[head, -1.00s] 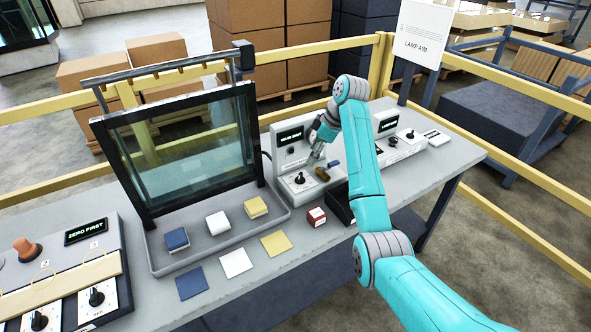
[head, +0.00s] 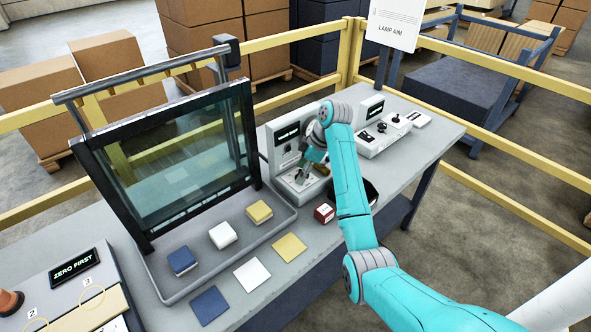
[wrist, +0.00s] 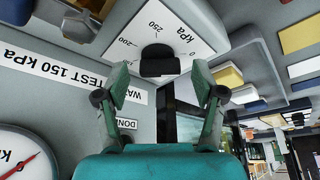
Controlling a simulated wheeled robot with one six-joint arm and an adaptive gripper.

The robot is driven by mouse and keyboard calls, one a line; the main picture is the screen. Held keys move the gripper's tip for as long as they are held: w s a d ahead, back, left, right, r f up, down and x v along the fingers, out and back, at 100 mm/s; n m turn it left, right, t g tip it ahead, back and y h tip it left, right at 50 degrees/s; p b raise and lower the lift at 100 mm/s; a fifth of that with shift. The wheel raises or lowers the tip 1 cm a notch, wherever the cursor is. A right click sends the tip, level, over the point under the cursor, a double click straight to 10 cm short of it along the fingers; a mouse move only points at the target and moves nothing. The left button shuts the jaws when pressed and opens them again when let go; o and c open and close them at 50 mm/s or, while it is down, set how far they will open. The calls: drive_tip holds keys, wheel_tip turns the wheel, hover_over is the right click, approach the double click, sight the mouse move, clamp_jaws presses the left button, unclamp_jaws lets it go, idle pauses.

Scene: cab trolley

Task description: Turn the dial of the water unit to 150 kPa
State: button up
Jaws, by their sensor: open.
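In the wrist view, seen upside down, the dial (wrist: 158,58) is a black knob on a white kPa scale with 200 and 250 readable. My gripper (wrist: 160,82) is open, one finger toward each side of the knob; I cannot tell whether they touch it. A label reading TEST 150 kPa (wrist: 95,80) and a round gauge with a red needle (wrist: 22,160) show there.
A glass panel (head: 175,150) on a tray stands left of the water unit. Another unit (head: 383,135) stands to the right. A yellow rail (head: 350,60) runs behind.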

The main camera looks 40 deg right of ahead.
drive_tip(key=c, duration=1.1)
drive_tip(key=shift+c, duration=0.2)
